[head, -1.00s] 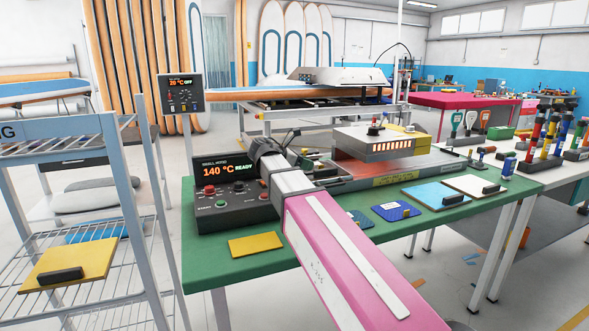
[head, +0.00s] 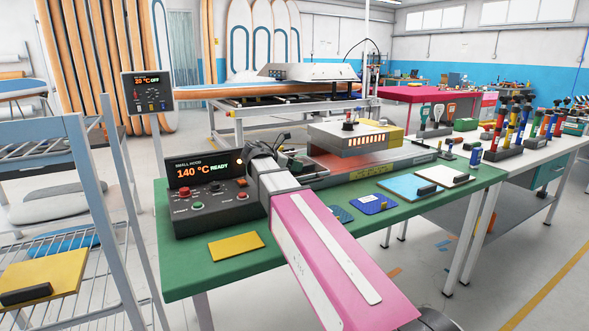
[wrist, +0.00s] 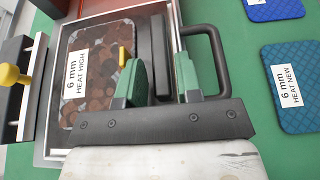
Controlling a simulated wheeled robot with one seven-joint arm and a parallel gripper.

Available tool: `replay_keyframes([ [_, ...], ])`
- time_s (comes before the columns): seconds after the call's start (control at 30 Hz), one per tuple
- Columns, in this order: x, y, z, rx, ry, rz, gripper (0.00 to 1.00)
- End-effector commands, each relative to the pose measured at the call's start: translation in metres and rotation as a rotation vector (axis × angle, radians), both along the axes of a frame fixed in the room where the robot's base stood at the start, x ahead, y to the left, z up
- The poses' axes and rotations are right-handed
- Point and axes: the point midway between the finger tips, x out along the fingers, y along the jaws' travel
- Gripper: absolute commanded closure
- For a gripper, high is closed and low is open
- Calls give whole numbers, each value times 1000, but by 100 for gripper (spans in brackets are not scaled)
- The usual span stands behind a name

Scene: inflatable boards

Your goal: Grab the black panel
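In the wrist view a dark, mottled brown-black panel (wrist: 98,75) labelled "6 mm HEAT HIGH" lies in a metal-edged tray (wrist: 60,157). A black bar, like a handle, (wrist: 158,45) stands at its right side. My gripper (wrist: 162,80) is open, with its green-padded fingers apart. The bar's lower end appears to lie between the fingers; I cannot tell whether either touches it. In the head view my gripper is beyond my pink arm beside the control box, mostly hidden, and the dark panel cannot be made out.
The control box (head: 205,195) reads "140 °C READY". The green table (head: 190,270) also bears a yellow panel (head: 236,246), a blue panel (head: 374,204) and a light-blue panel (head: 411,187). The heater hood (head: 348,138) stands behind. A rack (head: 85,200) is at left.

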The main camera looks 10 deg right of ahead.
Motion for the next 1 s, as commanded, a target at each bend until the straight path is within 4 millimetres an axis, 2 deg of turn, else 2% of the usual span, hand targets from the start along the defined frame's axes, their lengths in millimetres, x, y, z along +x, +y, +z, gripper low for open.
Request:
replay_keyframes([
  [0.13, 6, -18, -7, 0, 0, -1, 68],
  [0.37, 7, -20, -8, 0, 0, 1, 68],
  [0.4, 7, -20, -8, 0, 0, 1, 71],
  [0.5, 7, -20, -8, 0, 0, 1, 100],
  [1.0, 7, -20, -2, -1, -2, 1, 100],
])
